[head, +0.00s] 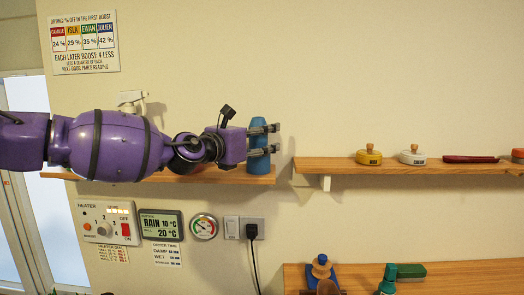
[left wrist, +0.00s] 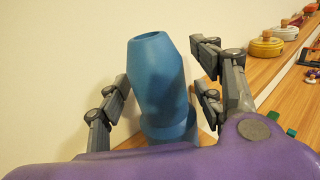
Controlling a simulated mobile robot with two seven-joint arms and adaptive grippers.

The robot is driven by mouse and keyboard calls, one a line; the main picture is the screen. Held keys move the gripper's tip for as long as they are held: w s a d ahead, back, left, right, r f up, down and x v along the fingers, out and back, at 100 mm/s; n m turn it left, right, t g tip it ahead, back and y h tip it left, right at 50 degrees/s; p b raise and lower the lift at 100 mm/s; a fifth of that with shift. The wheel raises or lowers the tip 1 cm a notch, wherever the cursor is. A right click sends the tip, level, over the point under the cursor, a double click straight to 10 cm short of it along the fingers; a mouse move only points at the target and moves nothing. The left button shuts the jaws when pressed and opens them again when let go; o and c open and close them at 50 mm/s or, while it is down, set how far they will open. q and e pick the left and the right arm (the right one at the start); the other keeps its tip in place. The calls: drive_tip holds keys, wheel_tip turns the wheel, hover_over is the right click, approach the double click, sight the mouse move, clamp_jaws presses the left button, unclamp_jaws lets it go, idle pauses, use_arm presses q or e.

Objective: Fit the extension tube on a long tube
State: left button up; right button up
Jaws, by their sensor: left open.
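A blue tube (head: 259,165) stands upright at the right end of the left wall shelf. In the left wrist view the blue tube (left wrist: 155,75) has a dark opening at its top and a wider-looking lower section. I cannot tell whether it is the extension tube. My left gripper (head: 275,139) is open, with one finger on each side of the tube. In the left wrist view a gap shows between the tube and the right finger; the left finger is very near it, and touching cannot be told. No other long tube is clearly visible. My right gripper is not in view.
A gap separates the left shelf (head: 225,175) from the right shelf (head: 340,166), which holds a yellow tin (head: 369,158), a white tin (head: 412,158) and a red item (head: 470,159). Below, a wooden top (head: 460,273) holds brushes and bottles. A cable (head: 253,265) hangs from a socket.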

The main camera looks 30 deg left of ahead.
use_arm(q)
drive_tip(key=shift+s+r, duration=0.1)
drive_tip(key=shift+r, duration=0.15)
drive_tip(key=shift+f, duration=0.1)
drive_tip(key=c, duration=1.3)
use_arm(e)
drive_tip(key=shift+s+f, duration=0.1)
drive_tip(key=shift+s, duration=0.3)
